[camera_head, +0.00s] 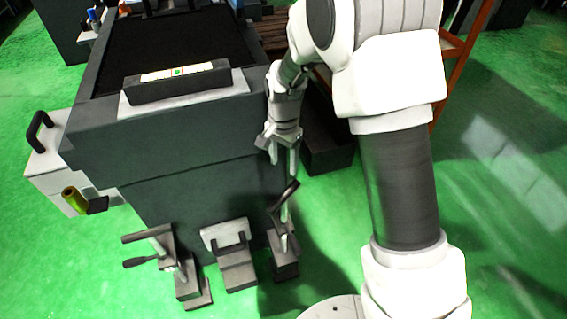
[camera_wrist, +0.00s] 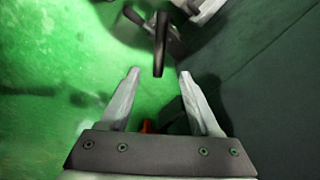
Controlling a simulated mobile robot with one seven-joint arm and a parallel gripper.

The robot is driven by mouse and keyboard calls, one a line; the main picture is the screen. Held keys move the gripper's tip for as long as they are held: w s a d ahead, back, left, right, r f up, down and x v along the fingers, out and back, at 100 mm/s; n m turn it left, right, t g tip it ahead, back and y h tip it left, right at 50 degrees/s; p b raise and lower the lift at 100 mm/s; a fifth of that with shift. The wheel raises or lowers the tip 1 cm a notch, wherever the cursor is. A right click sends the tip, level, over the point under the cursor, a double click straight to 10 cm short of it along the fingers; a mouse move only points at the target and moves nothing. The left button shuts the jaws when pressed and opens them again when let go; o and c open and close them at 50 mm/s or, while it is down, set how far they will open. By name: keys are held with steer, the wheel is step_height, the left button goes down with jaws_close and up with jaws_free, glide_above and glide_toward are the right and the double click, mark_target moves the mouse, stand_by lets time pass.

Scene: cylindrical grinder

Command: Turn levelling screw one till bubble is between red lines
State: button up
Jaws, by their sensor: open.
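A spirit level (camera_head: 150,90) with a pale vial and a green bubble (camera_head: 178,72) sits on the machine's top front edge. The red lines are too small to make out. A levelling screw with a dark bar handle (camera_head: 284,197) stands at the machine's lower right corner. Another levelling screw with dark handles (camera_head: 150,236) stands at the lower left. No label shows which is number one. My gripper (camera_head: 283,164) is open, pointing down just above the right handle. In the wrist view, a dark handle (camera_wrist: 161,45) lies just beyond and between my open fingertips (camera_wrist: 159,75), apart from them.
The dark machine body (camera_head: 190,165) stands close to the left of my gripper. A grey block with a black handle (camera_head: 233,255) sits between the two screws. An orange frame (camera_head: 456,60) stands behind my arm. Green floor is free at the right.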

steer(key=shift+s+d+f, duration=0.1)
steer(key=shift+d+f, duration=0.1)
steer(key=shift+d, duration=0.1)
steer(key=c, duration=0.4)
steer(key=d+f+m+y, duration=0.1)
steer(key=s+d+f+m+g, duration=0.1)
steer(key=d, duration=0.1)
steer(key=s+d+f+m+g+y, duration=0.1)
steer(key=d, duration=0.1)
steer(key=shift+s+f+m+y+p, duration=0.1)
steer(key=shift+f+m+y+p, duration=0.2)
steer(key=shift+m+p, duration=0.1)
jaws_close()
steer(key=w+d+f+m+t+y+p, duration=0.1)
steer(key=d+f+m+t+y, duration=0.1)
steer(key=d+m+t+y, duration=0.3)
steer(key=w+d+f+m+t+y, duration=0.1)
steer(key=d+f+m+y, duration=0.1)
steer(key=d+m, duration=0.55)
steer(key=a+r+b+x, duration=0.1)
steer(key=b+x, duration=0.2)
steer(key=x, duration=0.9)
steer(key=shift+w+a+n, duration=0.25)
steer(key=shift+w+n, duration=0.1)
steer(key=shift+w, duration=0.05)
